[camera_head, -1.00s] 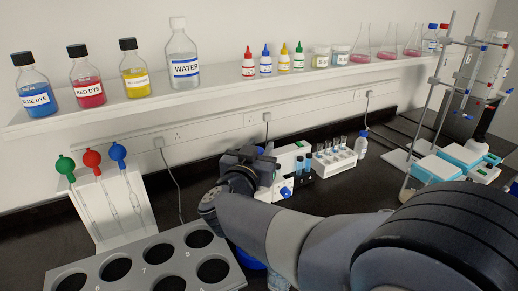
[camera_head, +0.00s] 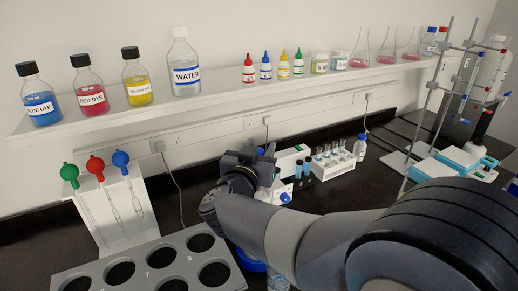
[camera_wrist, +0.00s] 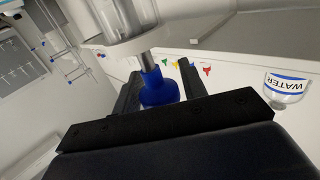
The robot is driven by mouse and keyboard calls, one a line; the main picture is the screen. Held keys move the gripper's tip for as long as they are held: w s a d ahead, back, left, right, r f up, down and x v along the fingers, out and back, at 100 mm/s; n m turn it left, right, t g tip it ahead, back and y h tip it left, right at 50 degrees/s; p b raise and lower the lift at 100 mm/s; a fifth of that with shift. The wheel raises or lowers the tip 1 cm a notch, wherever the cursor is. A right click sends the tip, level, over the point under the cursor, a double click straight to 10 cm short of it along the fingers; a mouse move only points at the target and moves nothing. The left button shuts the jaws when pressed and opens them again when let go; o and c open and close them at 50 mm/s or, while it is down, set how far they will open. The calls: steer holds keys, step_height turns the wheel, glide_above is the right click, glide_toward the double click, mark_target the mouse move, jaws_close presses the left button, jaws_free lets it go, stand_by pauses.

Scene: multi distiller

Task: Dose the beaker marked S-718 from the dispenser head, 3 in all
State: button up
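My gripper (camera_wrist: 160,88) points at a blue knob (camera_wrist: 158,92) on a grey shaft that comes out of a clear cylinder (camera_wrist: 122,28), seemingly the dispenser head. The wrist view is upside down. The knob lies between my two black fingers; whether they press on it cannot be told. In the head view my arm hides the fingertips, and a blue part (camera_head: 250,262) shows below my wrist. Two small labelled beakers, one greenish (camera_head: 320,64) and one bluish (camera_head: 338,62), stand on the shelf. Their labels start with S but are too small to read, so S-718 cannot be picked out.
The shelf (camera_head: 215,104) also holds dye bottles, a water bottle (camera_head: 185,66), dropper bottles and pink flasks. A grey holed rack (camera_head: 140,262) is at the front left, with a pipette stand (camera_head: 112,208) behind it. A test tube rack (camera_head: 333,165) and metal stand (camera_head: 432,110) are rightward.

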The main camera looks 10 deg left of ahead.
steer(key=shift+o, duration=1.2)
steer(key=shift+s, duration=0.1)
steer(key=s+a+b, duration=0.1)
steer(key=s, duration=0.9)
steer(key=shift+s+a+b, duration=0.25)
steer(key=shift+b, duration=0.05)
steer(key=shift+c, duration=0.3)
